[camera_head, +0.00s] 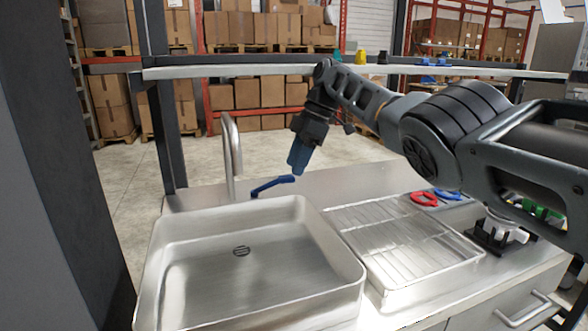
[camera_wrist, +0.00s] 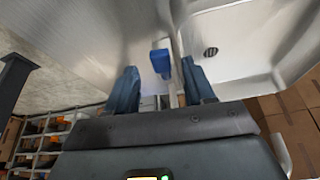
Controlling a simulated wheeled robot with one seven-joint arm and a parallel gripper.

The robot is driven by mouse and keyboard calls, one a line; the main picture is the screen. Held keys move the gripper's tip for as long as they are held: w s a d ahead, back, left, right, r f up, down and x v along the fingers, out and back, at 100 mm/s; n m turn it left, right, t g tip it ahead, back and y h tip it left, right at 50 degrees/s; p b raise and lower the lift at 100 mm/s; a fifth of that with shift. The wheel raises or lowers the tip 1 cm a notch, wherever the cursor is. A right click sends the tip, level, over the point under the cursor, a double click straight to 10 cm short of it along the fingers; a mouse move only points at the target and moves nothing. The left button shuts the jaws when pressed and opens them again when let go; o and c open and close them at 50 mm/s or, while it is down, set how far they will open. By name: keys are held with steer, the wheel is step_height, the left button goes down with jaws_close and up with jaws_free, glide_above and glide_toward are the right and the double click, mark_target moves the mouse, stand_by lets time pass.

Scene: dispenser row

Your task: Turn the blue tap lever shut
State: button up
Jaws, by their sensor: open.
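The blue tap lever (camera_head: 272,185) lies behind the sink, to the right of the tap's base. In the head view it slants from lower left to upper right. My gripper (camera_head: 298,168) points down just above the lever's right end. In the wrist view the lever's blue end (camera_wrist: 160,62) shows between the two blue fingers of my gripper (camera_wrist: 157,78), nearer the right one. The fingers are open and apart. I cannot tell whether a finger touches the lever. The tall steel tap (camera_head: 232,158) stands upright behind the sink; I cannot make out any water.
The steel sink (camera_head: 180,220) fills the front left of the counter. A wire drying rack (camera_head: 400,245) is to its right. Red (camera_head: 424,198) and blue (camera_head: 447,194) rings lie behind the rack. A shelf (camera_head: 210,72) runs above.

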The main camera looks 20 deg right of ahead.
steer(key=v, duration=0.5)
steer(key=shift+r, duration=0.15)
steer(key=shift+c, duration=1.4)
steer(key=shift+d+f+t, duration=0.2)
steer(key=shift+f+t, duration=0.2)
steer(key=c, duration=0.3)
steer(key=shift+s+f+t+h, duration=0.25)
steer(key=shift+s+t+h, duration=0.15)
steer(key=shift+s+h, duration=0.1)
steer(key=c, duration=0.3)
steer(key=s+t, duration=0.1)
steer(key=s, duration=0.2)
steer(key=s+a+t, duration=0.1)
steer(key=s, duration=0.3)
steer(key=s+a+r+m+t, duration=0.1)
steer(key=s+t, duration=0.1)
steer(key=s, duration=0.2)
steer(key=shift+s+a+r, duration=0.1)
steer(key=shift+s+a, duration=0.1)
steer(key=shift+a, duration=0.05)
jaws_close()
steer(key=p, duration=0.2)
glide_toward(273, 185)
steer(key=shift+w+d+f, duration=0.2)
steer(key=shift+f, duration=0.65)
steer(key=shift+w+d+f, duration=0.15)
steer(key=shift+w+f, duration=0.05)
steer(key=shift+f, duration=0.65)
steer(key=shift+w+d+f, duration=0.2)
steer(key=shift+f, duration=0.65)
